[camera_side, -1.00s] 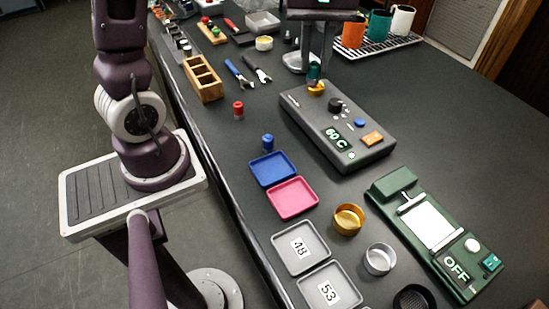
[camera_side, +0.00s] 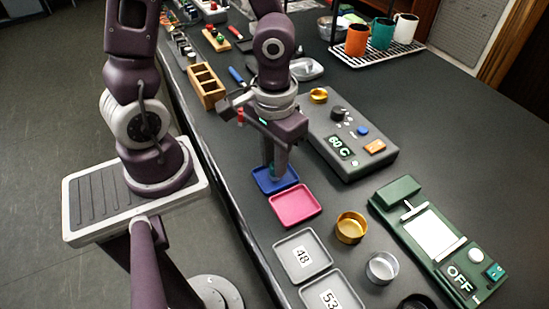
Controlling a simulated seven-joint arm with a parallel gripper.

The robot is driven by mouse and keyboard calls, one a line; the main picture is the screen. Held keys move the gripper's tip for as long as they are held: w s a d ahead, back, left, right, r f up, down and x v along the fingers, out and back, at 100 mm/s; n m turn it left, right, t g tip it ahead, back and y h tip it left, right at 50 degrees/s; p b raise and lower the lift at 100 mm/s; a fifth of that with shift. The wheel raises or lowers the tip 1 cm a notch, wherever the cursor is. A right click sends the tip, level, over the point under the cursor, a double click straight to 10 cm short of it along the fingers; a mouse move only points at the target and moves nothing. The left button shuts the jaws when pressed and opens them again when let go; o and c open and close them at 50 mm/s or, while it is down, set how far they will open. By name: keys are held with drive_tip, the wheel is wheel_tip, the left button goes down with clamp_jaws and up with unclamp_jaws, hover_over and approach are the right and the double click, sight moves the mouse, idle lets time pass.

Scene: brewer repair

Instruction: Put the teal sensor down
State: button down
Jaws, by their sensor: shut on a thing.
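My gripper (camera_side: 275,170) points straight down over the blue tray (camera_side: 262,187), its fingertips at about the tray's level. It is shut on the teal sensor (camera_side: 276,178), of which only a small part shows between and below the fingers. I cannot tell whether the sensor touches the tray floor.
A pink tray (camera_side: 296,217) lies directly in front of the blue one. Grey trays marked 48 (camera_side: 289,243) and 53 (camera_side: 314,290) follow. The grey 60 C device (camera_side: 375,163) stands to the right, with a gold cup (camera_side: 319,95) on its far end. A green OFF device (camera_side: 403,192) lies at the right.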

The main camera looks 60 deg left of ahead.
drive_tip(key=c, duration=1.3)
unclamp_jaws()
drive_tip(key=shift+f, duration=0.15)
drive_tip(key=shift+o, duration=0.2)
wheel_tip(320, 180, up, 12)
drive_tip(key=s+a+r+m+t, duration=0.3)
drive_tip(key=s+r+t, duration=0.2)
drive_tip(key=r, duration=0.1)
drive_tip(key=shift+s+t, duration=0.3)
drive_tip(key=shift+s, duration=0.05)
